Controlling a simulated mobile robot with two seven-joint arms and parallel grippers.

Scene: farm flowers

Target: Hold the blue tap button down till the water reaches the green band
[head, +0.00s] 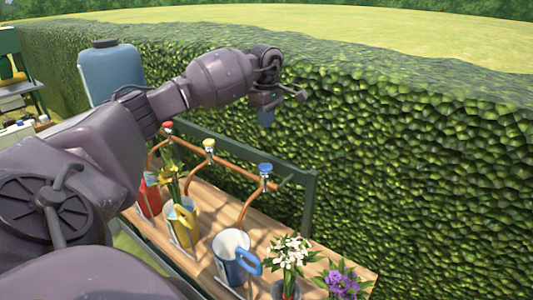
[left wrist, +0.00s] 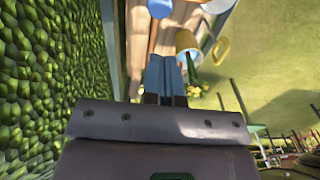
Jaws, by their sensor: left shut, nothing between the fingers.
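The blue tap button (head: 265,169) sits on top of a copper pipe at the right end of the tap row. Below it stands a white and blue jug (head: 231,256) with a blue handle. I cannot make out a green band or a water level in it. My left gripper (head: 267,119) is shut and empty, its blue fingertips pointing down above the blue button and apart from it. In the left wrist view the shut fingers (left wrist: 166,76) point toward the taps, and a blue round top (left wrist: 160,8) shows at the upper edge.
Yellow (head: 209,144) and red (head: 168,126) tap buttons stand to the left, above a yellow jug (head: 182,224) and a red jug (head: 150,197). White flowers (head: 290,252) and purple flowers (head: 343,283) stand on the wooden bench (head: 318,252). A hedge (head: 420,170) rises behind.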

